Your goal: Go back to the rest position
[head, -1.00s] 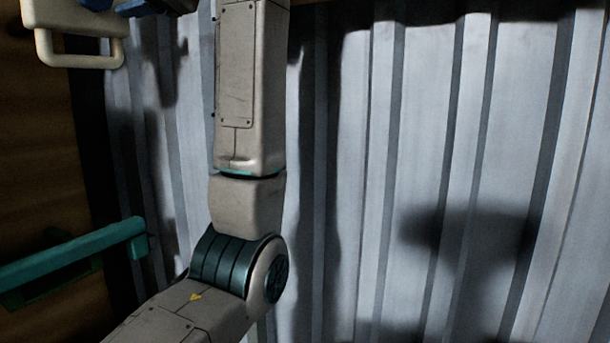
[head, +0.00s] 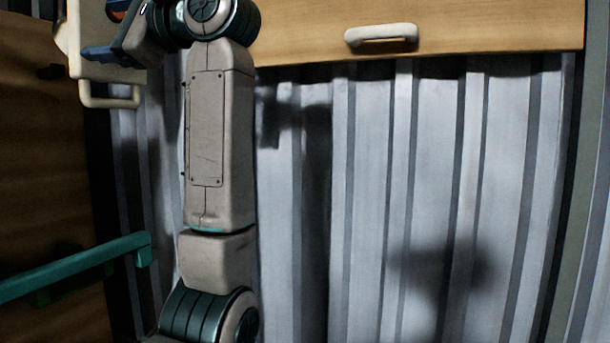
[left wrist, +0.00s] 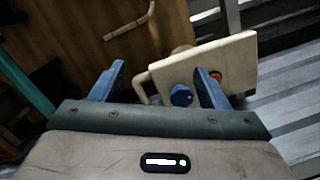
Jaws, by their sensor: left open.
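My left gripper (head: 108,30) is at the top left of the head view, at the end of my raised left arm. In the left wrist view its two blue fingers (left wrist: 161,70) stand wide apart, with nothing held between them. A cream panel (left wrist: 238,58) with a blue knob and an orange-red knob (left wrist: 215,76) lies beyond the fingers. In the head view the cream panel (head: 73,45) is partly hidden behind the gripper. I cannot tell whether the gripper touches it. My right gripper is in neither view.
A wooden front with a cream handle (head: 382,36) crosses the top. Corrugated grey metal (head: 380,200) fills the middle and right. A teal bar (head: 75,268) sticks out at the left, along a brown wooden wall (head: 40,160).

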